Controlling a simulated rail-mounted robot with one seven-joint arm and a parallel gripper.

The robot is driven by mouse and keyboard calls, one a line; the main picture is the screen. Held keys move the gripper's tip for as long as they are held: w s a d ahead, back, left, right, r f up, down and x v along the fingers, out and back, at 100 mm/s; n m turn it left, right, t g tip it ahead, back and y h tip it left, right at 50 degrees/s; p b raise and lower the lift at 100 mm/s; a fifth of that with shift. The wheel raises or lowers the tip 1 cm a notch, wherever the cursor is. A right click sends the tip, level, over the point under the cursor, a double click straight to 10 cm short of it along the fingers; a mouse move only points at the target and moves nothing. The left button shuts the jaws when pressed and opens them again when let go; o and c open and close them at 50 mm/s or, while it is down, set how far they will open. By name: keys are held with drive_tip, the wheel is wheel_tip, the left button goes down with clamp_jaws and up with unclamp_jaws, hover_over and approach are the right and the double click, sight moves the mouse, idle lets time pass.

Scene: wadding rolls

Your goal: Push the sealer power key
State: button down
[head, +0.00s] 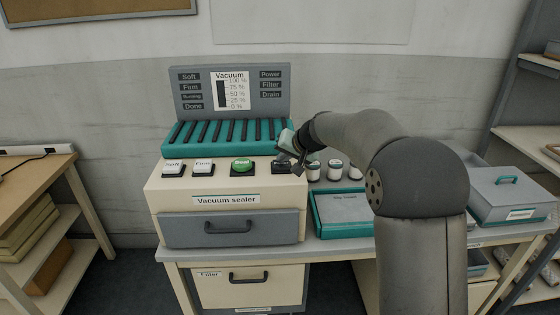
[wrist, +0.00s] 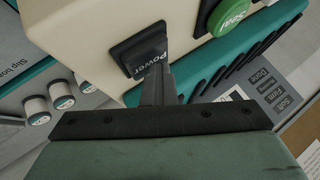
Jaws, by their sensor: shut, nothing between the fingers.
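The vacuum sealer (head: 225,199) is a cream box on the bench with a row of keys on its top. The dark power key (head: 281,167) is at the right end of the row, partly covered by my gripper. In the wrist view the black power key (wrist: 142,50) shows its "Power" label. My gripper (head: 297,159) is shut and empty, with its fingertips at the key. The narrow shut fingers (wrist: 157,80) also show in the wrist view, overlapping the key's lower edge. I cannot tell whether they touch it or press it.
The green Seal key (head: 242,165) and white Firm (head: 203,168) and Soft (head: 173,166) keys lie left of the power key. Several small rolls (head: 335,169) and a teal-edged tray (head: 342,213) stand right. A display panel (head: 230,92) rises behind.

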sight(284, 165)
idle(0.3)
drive_tip(key=shift+r+p, duration=1.95)
drive_tip(key=shift+r, duration=1.25)
drive_tip(key=s+d+f+g+h, duration=0.2)
drive_tip(key=s+d, duration=0.4)
drive_tip(key=s, duration=0.8)
drive_tip(key=s+d+f+g+h, duration=0.2)
drive_tip(key=s+d+f, duration=0.3)
drive_tip(key=s, duration=1)
drive_tip(key=s+d+f+g+h, duration=0.2)
drive_tip(key=s+d+f, duration=0.2)
drive_tip(key=s+d, duration=0.4)
drive_tip(key=s, duration=0.7)
drive_tip(key=shift+d, duration=0.25)
drive_tip(key=shift+s, duration=0.1)
